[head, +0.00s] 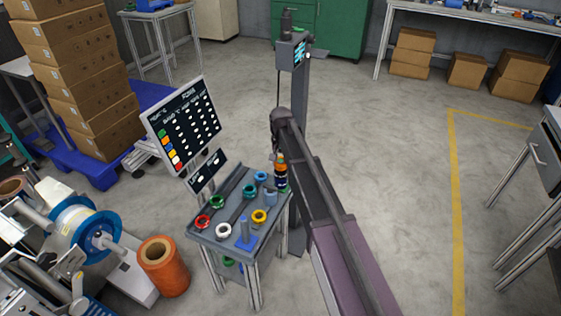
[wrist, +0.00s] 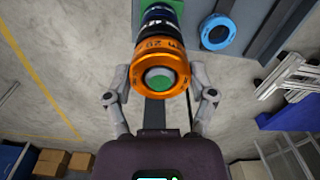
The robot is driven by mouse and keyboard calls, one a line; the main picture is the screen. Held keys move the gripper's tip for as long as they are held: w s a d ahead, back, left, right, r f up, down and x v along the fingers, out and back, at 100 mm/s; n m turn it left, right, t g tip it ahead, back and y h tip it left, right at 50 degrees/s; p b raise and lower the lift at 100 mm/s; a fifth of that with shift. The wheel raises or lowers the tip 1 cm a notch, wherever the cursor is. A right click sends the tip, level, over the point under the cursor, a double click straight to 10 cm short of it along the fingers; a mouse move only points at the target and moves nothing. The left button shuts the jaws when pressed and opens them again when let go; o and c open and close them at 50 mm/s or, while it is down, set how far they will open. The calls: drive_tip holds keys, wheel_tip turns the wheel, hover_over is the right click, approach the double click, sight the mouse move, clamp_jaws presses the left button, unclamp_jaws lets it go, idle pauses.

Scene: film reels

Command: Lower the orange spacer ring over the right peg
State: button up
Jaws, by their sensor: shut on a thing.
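In the wrist view the orange spacer ring (wrist: 162,54) is between the two fingers of my gripper (wrist: 162,92), which is shut on it. A green round end (wrist: 161,80) shows inside the ring's opening. Behind the ring, a column of black, white and blue bands (wrist: 160,20) lines up with it. In the head view this banded column (head: 281,180) stands upright at the table's right rear edge, with the orange ring (head: 281,160) near its top. The right peg cannot be told apart from this column. My arm hides most of the gripper there.
The small grey table (head: 205,237) holds several coloured rings, including white (head: 223,230) and yellow (head: 260,216), and a blue-based peg (head: 245,232). A dark display board (head: 184,122) stands behind its left side. Open floor lies right of my arm.

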drive_tip(key=shift+f, duration=0.15)
drive_tip(key=o, duration=1.1)
drive_tip(key=shift+r, duration=0.2)
